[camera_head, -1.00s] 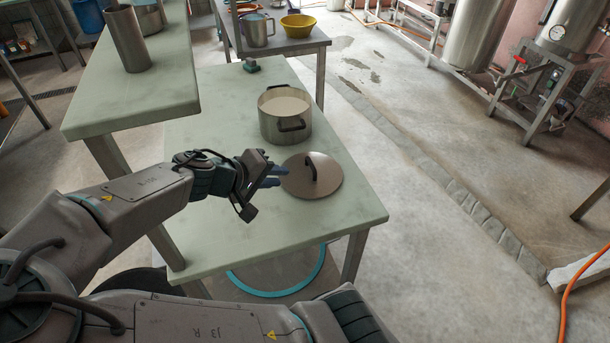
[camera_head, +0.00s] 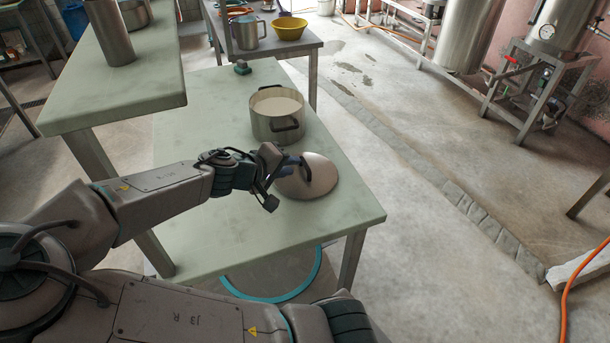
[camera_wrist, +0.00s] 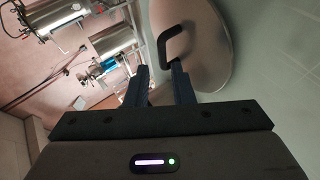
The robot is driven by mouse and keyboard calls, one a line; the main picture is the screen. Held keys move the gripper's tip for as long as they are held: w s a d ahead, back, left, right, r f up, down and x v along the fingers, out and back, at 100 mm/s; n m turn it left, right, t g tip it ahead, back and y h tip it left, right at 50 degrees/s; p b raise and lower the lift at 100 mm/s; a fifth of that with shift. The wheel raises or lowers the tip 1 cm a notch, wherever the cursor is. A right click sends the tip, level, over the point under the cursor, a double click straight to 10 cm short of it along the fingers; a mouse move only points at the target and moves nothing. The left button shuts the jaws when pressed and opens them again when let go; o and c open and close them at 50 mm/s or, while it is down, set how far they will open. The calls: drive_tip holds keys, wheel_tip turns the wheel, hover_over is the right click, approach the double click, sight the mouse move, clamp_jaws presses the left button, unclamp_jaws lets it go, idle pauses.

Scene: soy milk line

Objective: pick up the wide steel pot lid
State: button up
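The wide steel pot lid (camera_head: 318,178) lies on the pale green table, in front of the pot, with its dark loop handle (camera_head: 305,172) standing up. In the wrist view the lid (camera_wrist: 208,40) fills the upper middle and its handle (camera_wrist: 166,42) shows just beyond the fingertips. My gripper (camera_head: 290,165) is at the lid's left side, with its fingers pointing at the handle. In the wrist view my gripper (camera_wrist: 158,75) has its two fingers apart with a gap between them. One finger overlaps the handle's end; whether they touch, I cannot tell.
A steel pot (camera_head: 278,115) with pale contents stands behind the lid on the pale green table (camera_head: 205,225). A higher table (camera_head: 150,80) at left holds a tall steel cylinder (camera_head: 109,32). A yellow bowl (camera_head: 289,28) and a steel jug (camera_head: 247,32) stand farther back.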

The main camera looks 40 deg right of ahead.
sight(305, 166)
drive_tip(key=b+x, duration=0.1)
drive_tip(key=x, duration=0.2)
drive_tip(key=shift+s+d+f, duration=0.1)
drive_tip(key=shift+s+f, duration=0.05)
drive_tip(key=shift+f, duration=0.2)
drive_tip(key=shift+d+f, duration=0.35)
drive_tip(key=shift+d, duration=0.35)
clamp_jaws()
